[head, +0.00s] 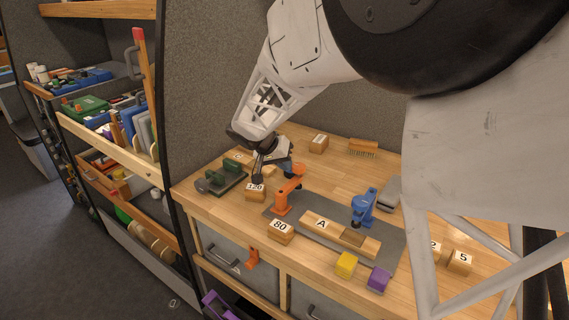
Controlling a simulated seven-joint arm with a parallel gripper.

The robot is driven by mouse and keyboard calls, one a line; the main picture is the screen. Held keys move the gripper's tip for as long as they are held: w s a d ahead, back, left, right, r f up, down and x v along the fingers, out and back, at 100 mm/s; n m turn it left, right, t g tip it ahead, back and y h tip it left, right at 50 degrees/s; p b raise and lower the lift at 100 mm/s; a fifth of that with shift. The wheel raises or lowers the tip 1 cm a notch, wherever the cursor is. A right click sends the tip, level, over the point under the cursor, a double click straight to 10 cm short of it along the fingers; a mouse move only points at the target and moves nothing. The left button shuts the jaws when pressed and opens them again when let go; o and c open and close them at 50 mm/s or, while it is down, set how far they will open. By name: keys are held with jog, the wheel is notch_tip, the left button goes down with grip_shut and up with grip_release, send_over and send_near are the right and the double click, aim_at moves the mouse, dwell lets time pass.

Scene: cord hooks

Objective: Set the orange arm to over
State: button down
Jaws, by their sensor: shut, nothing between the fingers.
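The orange arm (283,198) stands on the grey mat at the left end of the wooden strip marked A (322,224). Its upper part slants up and to the right, toward the back of the bench. It seems to point away from the strip, though the small view leaves its exact angle unclear. A blue arm (362,206) stands at the strip's right part. My gripper (257,179) is shut and empty, just left of the orange arm and above the block marked 120 (255,193). I cannot tell whether it touches anything.
A block marked 80 (280,229) sits in front of the orange arm. A green tool (222,178) lies to the left. Yellow (346,264) and purple (379,279) blocks are near the front edge. A brush (362,147) and a wooden block (318,143) are behind.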

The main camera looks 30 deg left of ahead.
aim_at(301, 169)
jog(key=shift+w+d+m+h, duration=0.15)
jog(key=shift+d+m+h, duration=0.05)
jog(key=shift+m+h, duration=0.1)
jog(key=d+m, duration=0.1)
jog(key=d+m+g+h, duration=0.1)
jog(key=m, duration=0.1)
jog(key=shift+w, duration=0.25)
jog(key=d+m+g+h, duration=0.1)
jog(key=d+m, duration=0.1)
jog(key=m, duration=0.1)
jog(key=shift+g, duration=0.4)
jog(key=s+d+m+g+h, duration=0.1)
jog(key=s+d+m+g, duration=0.3)
jog(key=m, duration=0.5)
jog(key=shift+s+d+m+g, duration=0.15)
jog(key=shift+d+m+g, duration=0.25)
jog(key=shift+d+g, duration=0.5)
jog(key=shift+a, duration=0.1)
